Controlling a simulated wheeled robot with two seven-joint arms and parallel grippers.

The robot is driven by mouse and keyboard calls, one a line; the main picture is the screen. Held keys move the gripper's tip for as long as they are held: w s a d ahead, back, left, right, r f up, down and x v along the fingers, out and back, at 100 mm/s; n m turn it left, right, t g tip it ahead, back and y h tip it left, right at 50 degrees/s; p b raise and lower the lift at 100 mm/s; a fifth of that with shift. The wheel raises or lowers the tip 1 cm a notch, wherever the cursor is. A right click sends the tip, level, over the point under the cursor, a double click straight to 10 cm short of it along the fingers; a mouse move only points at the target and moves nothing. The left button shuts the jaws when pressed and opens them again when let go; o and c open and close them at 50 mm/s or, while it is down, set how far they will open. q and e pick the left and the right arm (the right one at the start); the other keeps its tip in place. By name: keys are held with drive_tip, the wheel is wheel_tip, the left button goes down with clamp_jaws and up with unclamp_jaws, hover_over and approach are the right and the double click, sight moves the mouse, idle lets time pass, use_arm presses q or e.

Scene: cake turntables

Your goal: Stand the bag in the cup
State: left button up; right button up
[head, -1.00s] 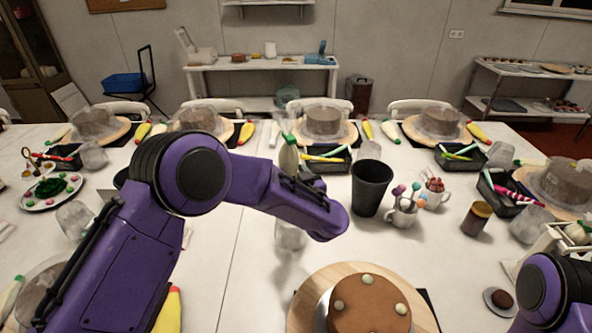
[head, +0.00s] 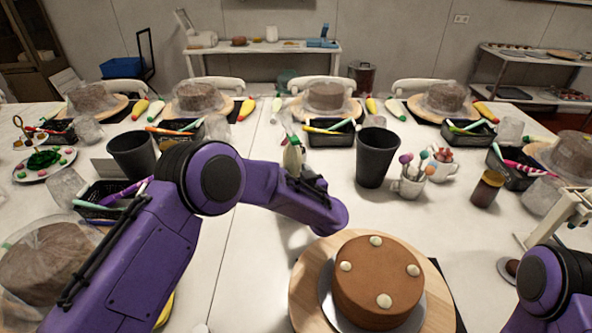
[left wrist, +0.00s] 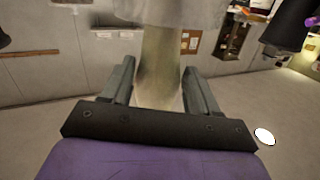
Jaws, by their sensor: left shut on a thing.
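The bag, pale yellow-green with a clear, loose upper part, stands roughly upright between the fingers of my left gripper (left wrist: 158,72) in the left wrist view, where the bag (left wrist: 158,65) runs out of the top. My left gripper is shut on it. In the head view, part of the bag (head: 293,155) shows behind my left forearm, which hides the gripper and the bag's lower end. A tall dark cup (head: 377,157) stands upright to the right of the bag, apart from it. Another dark cup (head: 133,155) stands at the left.
A brown cake (head: 378,280) on a round wooden board (head: 305,290) is at the front. A mug of cake pops (head: 411,182) and a brown jar (head: 487,188) stand right of the tall cup. Black trays (head: 331,137) and covered cakes line the far side.

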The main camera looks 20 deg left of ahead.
use_arm(q)
drive_tip(key=shift+s+r, duration=0.1)
drive_tip(key=shift+s, duration=0.05)
drive_tip(key=shift+f+b, duration=0.3)
drive_tip(key=shift+f, duration=0.3)
drive_tip(key=o, duration=1)
drive_tip(key=shift+c, duration=0.2)
